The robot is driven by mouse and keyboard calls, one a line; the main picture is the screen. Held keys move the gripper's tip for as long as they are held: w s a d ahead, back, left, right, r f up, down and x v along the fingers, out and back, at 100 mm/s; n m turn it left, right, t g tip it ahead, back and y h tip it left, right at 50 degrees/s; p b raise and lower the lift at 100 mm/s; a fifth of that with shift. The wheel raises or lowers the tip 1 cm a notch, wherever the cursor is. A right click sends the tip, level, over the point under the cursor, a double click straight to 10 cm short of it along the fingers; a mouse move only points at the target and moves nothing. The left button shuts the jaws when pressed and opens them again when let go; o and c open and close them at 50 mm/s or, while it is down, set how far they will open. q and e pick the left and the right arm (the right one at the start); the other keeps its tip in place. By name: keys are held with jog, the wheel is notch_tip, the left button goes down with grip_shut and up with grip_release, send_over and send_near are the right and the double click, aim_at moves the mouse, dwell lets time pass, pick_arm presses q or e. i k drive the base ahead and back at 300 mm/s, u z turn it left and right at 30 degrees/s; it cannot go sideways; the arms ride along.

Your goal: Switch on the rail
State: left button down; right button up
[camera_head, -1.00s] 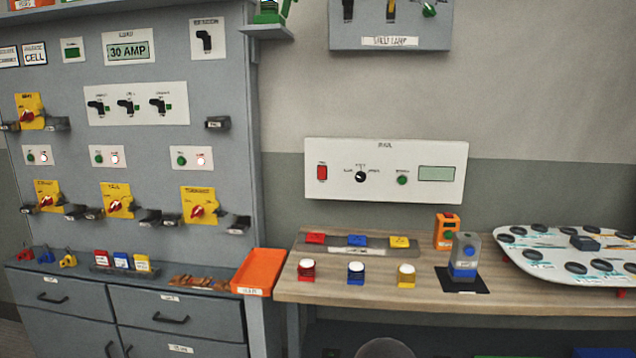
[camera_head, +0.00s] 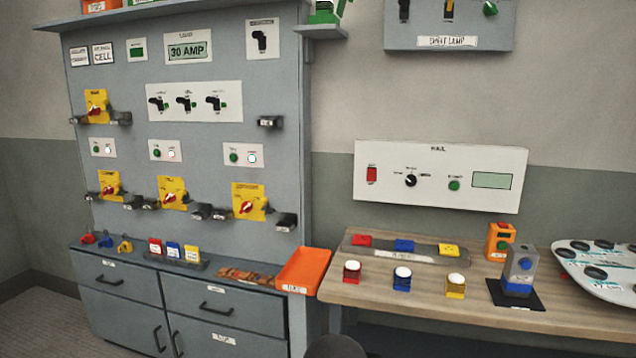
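The rail panel (camera_head: 438,177) is a white plate on the wall above the wooden bench. Its label reads something like "RAIL", but is blurred. The display looks blank. I cannot tell the switch's position. Neither of my grippers shows in the head view.
A grey cabinet (camera_head: 205,92) with switches and yellow rotary handles stands left. The bench holds red, blue and yellow items, an orange device (camera_head: 499,240), a grey-blue device (camera_head: 519,268) and a white board (camera_head: 597,272).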

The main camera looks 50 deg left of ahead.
aim_at(371, 172)
jog(key=u, duration=0.65)
jog(key=i, duration=0.8)
jog(key=u, duration=0.05)
